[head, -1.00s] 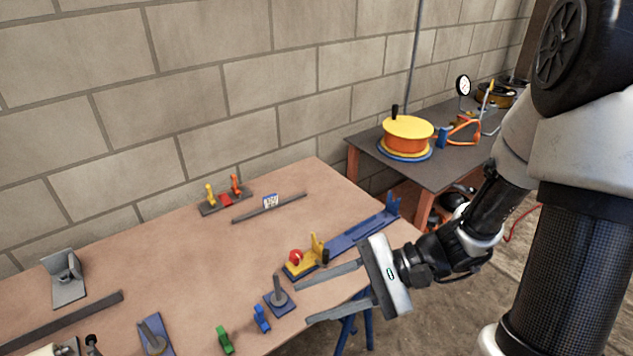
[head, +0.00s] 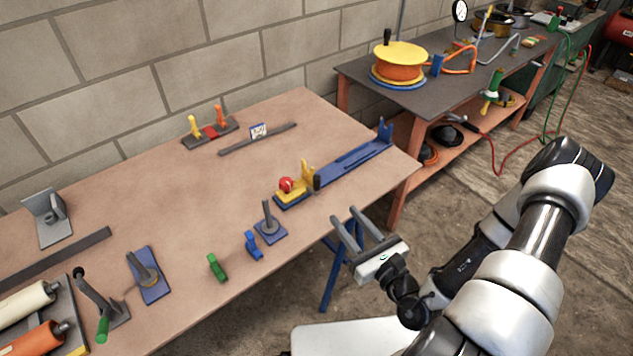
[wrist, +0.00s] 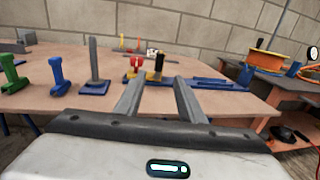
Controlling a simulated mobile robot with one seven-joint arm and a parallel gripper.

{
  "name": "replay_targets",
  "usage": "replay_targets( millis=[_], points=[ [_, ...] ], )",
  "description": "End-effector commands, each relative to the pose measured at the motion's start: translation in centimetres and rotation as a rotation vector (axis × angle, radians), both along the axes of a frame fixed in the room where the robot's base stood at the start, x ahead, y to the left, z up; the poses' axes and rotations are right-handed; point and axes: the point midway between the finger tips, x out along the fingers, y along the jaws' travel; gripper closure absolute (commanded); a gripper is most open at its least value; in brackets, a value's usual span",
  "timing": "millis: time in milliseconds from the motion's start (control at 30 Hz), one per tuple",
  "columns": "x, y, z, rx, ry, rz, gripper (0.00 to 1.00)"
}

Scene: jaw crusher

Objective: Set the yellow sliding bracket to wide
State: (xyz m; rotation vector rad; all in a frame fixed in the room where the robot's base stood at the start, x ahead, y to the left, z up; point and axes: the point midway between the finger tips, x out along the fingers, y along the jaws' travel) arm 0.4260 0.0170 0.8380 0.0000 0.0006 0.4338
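The yellow sliding bracket (head: 307,178) stands at the near-left end of a long blue rail (head: 345,165) near the table's right edge. A red knob (head: 286,184) sits on its yellow base and a black post stands beside it. A blue upright bracket (head: 385,130) stands at the rail's far right end. My gripper (head: 354,221) is open and empty, beyond the table's front edge, below and right of the bracket. In the wrist view the bracket (wrist: 158,63) and red knob (wrist: 136,62) appear ahead, above the gap between the open fingers (wrist: 157,98).
A blue plate with a grey post (head: 269,225), a small blue clamp (head: 253,246) and a green clamp (head: 216,268) stand left of the rail along the front edge. A small sign (head: 258,131) stands behind. A dark bench (head: 425,95) with an orange-yellow drum (head: 399,62) is at the back right.

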Motion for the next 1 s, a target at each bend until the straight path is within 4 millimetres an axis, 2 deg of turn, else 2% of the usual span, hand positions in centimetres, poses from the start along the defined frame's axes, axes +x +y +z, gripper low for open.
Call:
replay_targets(
  millis=[400,600,800,1000],
  points=[
    [8.3,4.0,0.1,-0.001,-0.004,0.004,0.64],
    [11.7,5.6,0.1,0.000,-0.003,0.004,0.64],
    [13.4,6.4,0.0,0.000,-0.001,0.004,0.64],
    [13.8,6.6,0.1,0.000,-0.001,0.003,0.64]
  ],
)
